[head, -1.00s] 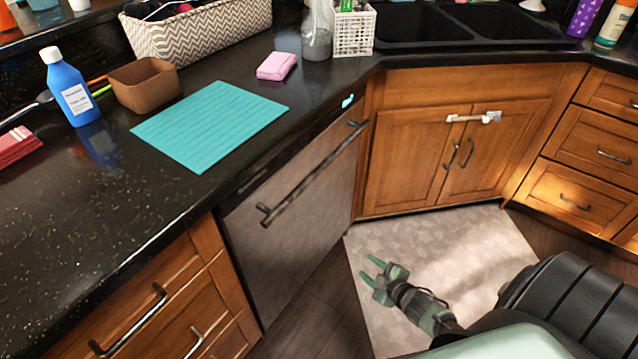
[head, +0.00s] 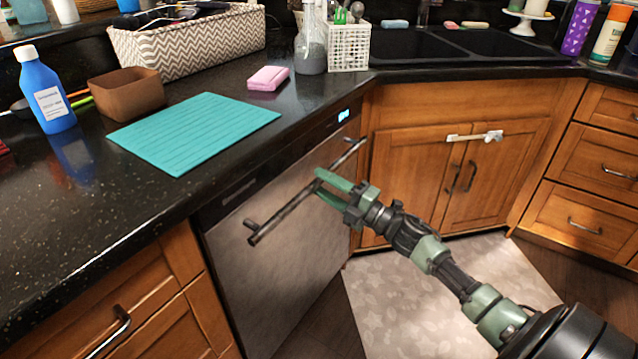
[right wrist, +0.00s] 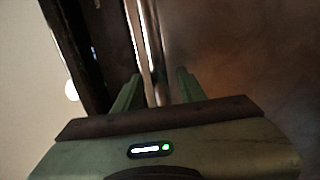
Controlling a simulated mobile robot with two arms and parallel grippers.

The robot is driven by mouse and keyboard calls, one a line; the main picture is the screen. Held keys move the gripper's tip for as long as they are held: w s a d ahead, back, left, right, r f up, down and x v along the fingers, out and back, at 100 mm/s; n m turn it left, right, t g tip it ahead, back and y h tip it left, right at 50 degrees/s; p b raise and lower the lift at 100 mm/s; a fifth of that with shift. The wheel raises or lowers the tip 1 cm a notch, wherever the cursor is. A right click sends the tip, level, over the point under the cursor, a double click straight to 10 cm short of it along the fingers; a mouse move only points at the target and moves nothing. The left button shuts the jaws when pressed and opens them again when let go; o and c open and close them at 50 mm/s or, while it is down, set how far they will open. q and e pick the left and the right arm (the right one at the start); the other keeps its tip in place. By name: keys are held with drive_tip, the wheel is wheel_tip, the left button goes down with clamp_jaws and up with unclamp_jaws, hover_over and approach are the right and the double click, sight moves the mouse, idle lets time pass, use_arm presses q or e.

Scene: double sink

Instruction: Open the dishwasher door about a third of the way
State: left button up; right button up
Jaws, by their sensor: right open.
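The dishwasher (head: 290,240) has a grey metal door under the dark counter. The door looks closed. Its long bar handle (head: 285,212) runs along the upper part of the door. My right gripper (head: 317,185) is at the middle of the handle, with its green fingers apart. In the right wrist view, the handle bar (right wrist: 150,50) runs between the two open fingers (right wrist: 158,85), which are not closed on it. Whether a finger touches the bar is unclear. My left gripper is not in view.
A teal mat (head: 195,132), a pink sponge (head: 268,78) and a blue bottle (head: 45,90) are on the counter above the dishwasher. Wooden cabinets (head: 455,170) stand to the right. A light mat (head: 430,300) lies on the floor in front.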

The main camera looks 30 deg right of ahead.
drive_tip(key=shift+w+a+r, duration=0.1)
drive_tip(key=shift+w+a, duration=0.15)
drive_tip(key=shift+w, duration=0.45)
clamp_jaws()
idle(1.0)
